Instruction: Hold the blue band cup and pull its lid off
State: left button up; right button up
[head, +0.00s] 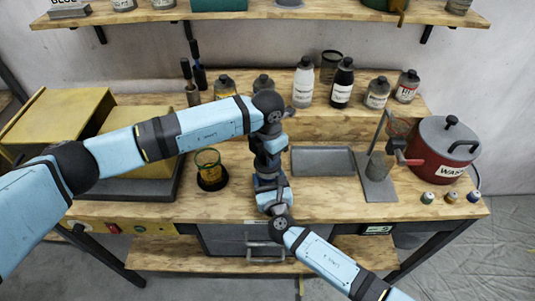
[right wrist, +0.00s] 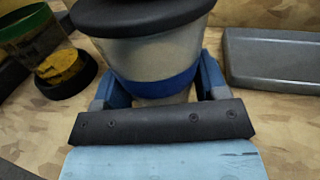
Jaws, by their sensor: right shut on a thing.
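The blue band cup (right wrist: 150,60) stands upright in the right wrist view, pale grey with a blue band round its lower half. Its wide black lid (right wrist: 140,18) sits on top and is partly cut off by the picture's edge. My right gripper (right wrist: 158,92) is shut on the cup, with a blue finger on each side at the band. In the head view the cup is mostly hidden by my arms. My left gripper (head: 268,160) points down just above the right one, at the lid's place; its fingertips are too hidden to tell open from shut.
A grey tray (head: 322,162) lies to the right, then a stand (head: 378,180) and a red waste pot (head: 438,155). Several bottles (head: 303,82) line the raised shelf behind. The bench front (head: 330,212) is fairly clear.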

pick_arm(q)
jog(key=c, duration=0.4)
jog(key=shift+r, duration=0.25)
dwell(0.3)
jog(key=shift+r, duration=0.9)
jog(key=shift+r, duration=0.1)
jog(key=shift+r, duration=1.95)
pick_arm(e)
jog(key=o, duration=1.3)
jog(key=shift+o, duration=0.2)
